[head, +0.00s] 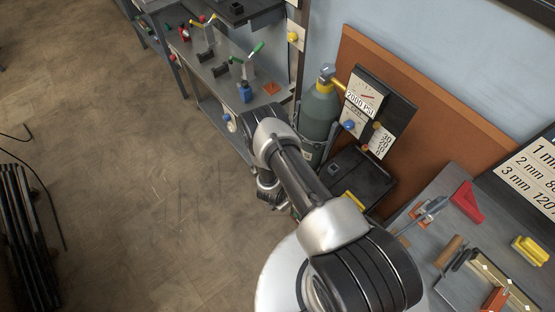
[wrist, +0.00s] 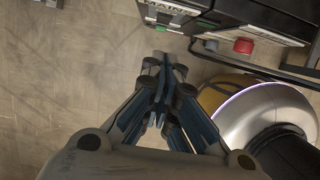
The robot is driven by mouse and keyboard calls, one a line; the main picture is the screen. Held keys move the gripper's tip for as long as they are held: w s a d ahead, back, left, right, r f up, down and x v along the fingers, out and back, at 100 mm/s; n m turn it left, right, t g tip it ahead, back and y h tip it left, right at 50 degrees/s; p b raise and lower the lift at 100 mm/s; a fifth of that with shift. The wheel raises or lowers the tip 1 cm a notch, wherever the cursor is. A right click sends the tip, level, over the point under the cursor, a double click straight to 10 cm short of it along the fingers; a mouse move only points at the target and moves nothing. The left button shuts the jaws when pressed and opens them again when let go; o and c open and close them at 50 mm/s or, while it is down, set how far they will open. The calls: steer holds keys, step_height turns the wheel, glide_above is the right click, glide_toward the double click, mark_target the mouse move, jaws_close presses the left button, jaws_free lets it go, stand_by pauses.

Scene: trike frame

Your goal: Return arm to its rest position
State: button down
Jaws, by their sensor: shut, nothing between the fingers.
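My arm reaches from the bottom middle of the head view up towards the bench, then bends down at the elbow. Its wrist end hangs over the floor beside the gas cylinder and machine. My gripper (wrist: 165,78) shows in the wrist view with its fingers together and nothing between them. It points over bare floor, just left of a dark machine labelled MAINS (wrist: 235,18). The fingertips are not clearly visible in the head view.
A green gas cylinder (head: 319,115) stands right of my elbow, before a gauge board (head: 378,110). A bench with clamps (head: 225,75) is behind. A tool table (head: 440,215) is at right. Dark bars (head: 25,240) lie at left. The middle floor (head: 140,190) is clear.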

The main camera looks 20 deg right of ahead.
steer(key=w+d+r+m+t+h, duration=0.1)
steer(key=w+d+r+m, duration=0.1)
steer(key=w+r, duration=0.65)
steer(key=w+d+r+m+t+h, duration=0.1)
steer(key=w+d+r+m, duration=0.15)
steer(key=w+r, duration=0.65)
steer(key=s+d+r+m, duration=0.1)
steer(key=s+r+m, duration=0.15)
steer(key=r, duration=0.85)
steer(key=s+d+r+m+h, duration=0.1)
steer(key=s+r+m, duration=0.15)
steer(key=r, duration=0.85)
steer(key=s+d+r+m, duration=0.1)
steer(key=r+m, duration=0.3)
steer(key=r, duration=0.8)
steer(key=s+r+m, duration=0.4)
steer(key=s+r, duration=0.4)
steer(key=r, duration=0.1)
steer(key=s+a+r+m+y, duration=0.2)
steer(key=s+a, duration=0.3)
steer(key=s, duration=0.4)
steer(key=s+a+r+m+t+y, duration=0.1)
steer(key=s+a+r+y, duration=0.3)
steer(key=s, duration=0.5)
steer(key=shift+a+r+m+t, duration=0.25)
steer(key=shift+a+m, duration=0.4)
steer(key=shift+a, duration=0.35)
